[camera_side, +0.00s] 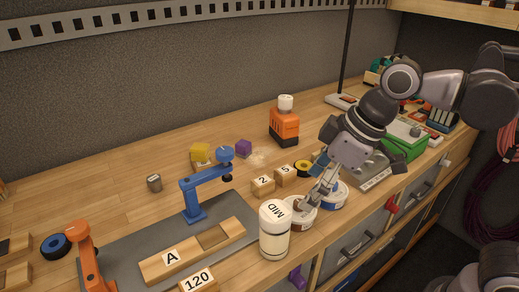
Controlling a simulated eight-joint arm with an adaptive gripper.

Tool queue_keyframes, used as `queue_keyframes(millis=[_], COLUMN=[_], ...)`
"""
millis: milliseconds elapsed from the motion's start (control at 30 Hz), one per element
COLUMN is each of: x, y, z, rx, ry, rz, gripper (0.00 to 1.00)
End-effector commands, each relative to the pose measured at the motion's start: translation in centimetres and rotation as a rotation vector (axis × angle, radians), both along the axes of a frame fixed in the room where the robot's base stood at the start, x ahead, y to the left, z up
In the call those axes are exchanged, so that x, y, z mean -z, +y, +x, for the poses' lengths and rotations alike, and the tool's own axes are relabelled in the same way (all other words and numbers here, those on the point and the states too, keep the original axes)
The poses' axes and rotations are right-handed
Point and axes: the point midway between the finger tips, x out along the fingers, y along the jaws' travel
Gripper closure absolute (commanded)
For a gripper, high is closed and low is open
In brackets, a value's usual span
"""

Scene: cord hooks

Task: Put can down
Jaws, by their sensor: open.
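My gripper (311,201) points down and left at the front edge of the bench, with its fingers open. Its fingertips are at a low round can with a white rim and brownish label (298,220), which seems to stand on the wood. The fingers cover part of this can, and I cannot tell whether they touch it. A similar low can with a blue label (339,198) stands just to the right, partly behind the gripper. A taller white container marked MID (274,235) stands to the left in front of the brownish can.
Wooden blocks numbered 2 (262,187) and 5 (284,174) lie behind the cans. A grey mat (130,240) holds a blue hook stand (194,205) and a wooden bar marked A (172,257). An orange device (284,127) and a green box (405,142) stand farther back. Clear wood lies mid-left.

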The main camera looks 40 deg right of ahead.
Motion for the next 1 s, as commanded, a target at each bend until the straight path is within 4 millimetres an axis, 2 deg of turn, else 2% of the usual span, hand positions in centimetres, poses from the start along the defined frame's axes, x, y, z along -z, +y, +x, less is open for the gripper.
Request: queue_keyframes(millis=[33,200,300,400,533,1000], x=[1.2,5.0,6.7,7.6,7.9,7.9], y=[-2.3,-9.2,-12.2,-13.8,-14.4,-14.3], z=[0.2,0.3,-0.1,-0.4,-0.5,-0.5], rx=[0.091,0.401,0.535,0.613,0.644,0.638], ry=[-0.019,-0.104,-0.146,-0.172,-0.183,-0.182], rz=[0.008,0.041,0.058,0.068,0.072,0.072], gripper=[0.22,0.22,0.22,0.22,0.22,0.22])
